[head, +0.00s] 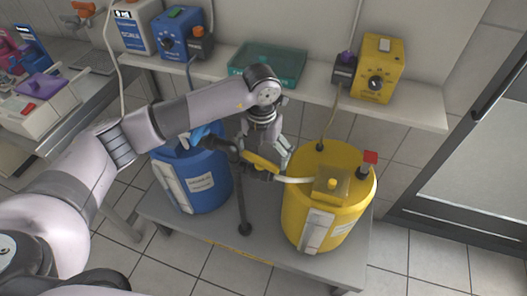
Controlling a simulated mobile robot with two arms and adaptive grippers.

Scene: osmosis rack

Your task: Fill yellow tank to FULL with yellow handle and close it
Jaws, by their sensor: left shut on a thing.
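The yellow tank (341,232) stands upright on a low grey bench, with a white strip (317,233) on its front and a red-topped fitting (369,162) on its lid. The yellow handle (257,161) is on a dark upright pipe just left of the tank, and a pale spout reaches from there over the lid. My left gripper (267,165) is over the handle and shut on it, partly hiding it. The liquid level cannot be read at this size. My right gripper is not in view.
A blue tank (207,184) stands left of the pipe, partly behind my left arm. A shelf (420,111) behind holds a yellow box with a dial (378,70), a green tray (266,64) and a blue box (178,35). Tiled floor is clear in front.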

